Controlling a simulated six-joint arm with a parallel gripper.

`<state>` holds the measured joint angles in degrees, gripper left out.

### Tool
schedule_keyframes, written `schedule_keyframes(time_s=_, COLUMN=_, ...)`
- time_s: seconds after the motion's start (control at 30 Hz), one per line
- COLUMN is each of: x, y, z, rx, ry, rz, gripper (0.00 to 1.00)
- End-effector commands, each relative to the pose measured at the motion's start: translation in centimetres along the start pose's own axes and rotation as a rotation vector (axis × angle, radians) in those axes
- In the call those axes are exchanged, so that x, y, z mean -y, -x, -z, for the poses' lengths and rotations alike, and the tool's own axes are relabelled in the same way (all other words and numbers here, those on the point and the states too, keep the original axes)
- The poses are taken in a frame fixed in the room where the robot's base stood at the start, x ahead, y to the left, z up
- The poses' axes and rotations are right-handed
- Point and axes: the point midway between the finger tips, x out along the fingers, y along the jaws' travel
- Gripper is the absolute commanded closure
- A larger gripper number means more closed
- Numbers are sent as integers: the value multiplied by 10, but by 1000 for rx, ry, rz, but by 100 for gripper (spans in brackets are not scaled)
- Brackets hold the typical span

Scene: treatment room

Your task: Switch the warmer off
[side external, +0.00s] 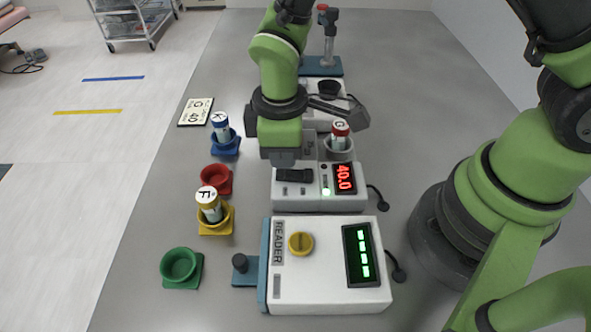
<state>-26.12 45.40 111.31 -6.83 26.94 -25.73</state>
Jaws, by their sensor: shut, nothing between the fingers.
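The warmer (305,201) is a white box with a red display (344,178) reading 40.0 and a lit green lamp (326,191). A black rocker or slot (294,176) is on its front left part. A red-capped vial (340,134) stands in the grey cup (339,153) at its back right. My gripper (284,158) points down, shut and empty, over the left part of the warmer, just behind the black part. I cannot tell whether it touches the warmer. The arm hides part of the warmer's back left.
The reader (325,299) with a yellow knob stands in front. To the left are a blue holder (227,148) and a yellow holder (216,228) with vials, and empty red (217,188) and green (179,268) holders. A card (196,112) lies behind them. Another device (319,84) stands behind the warmer.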

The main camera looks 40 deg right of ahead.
Motion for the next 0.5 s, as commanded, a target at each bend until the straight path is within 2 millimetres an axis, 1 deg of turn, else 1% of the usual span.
schedule_keyframes(time_s=0.5, x=0, y=-8, z=0, rx=1, ry=-1, rz=0, gripper=100)
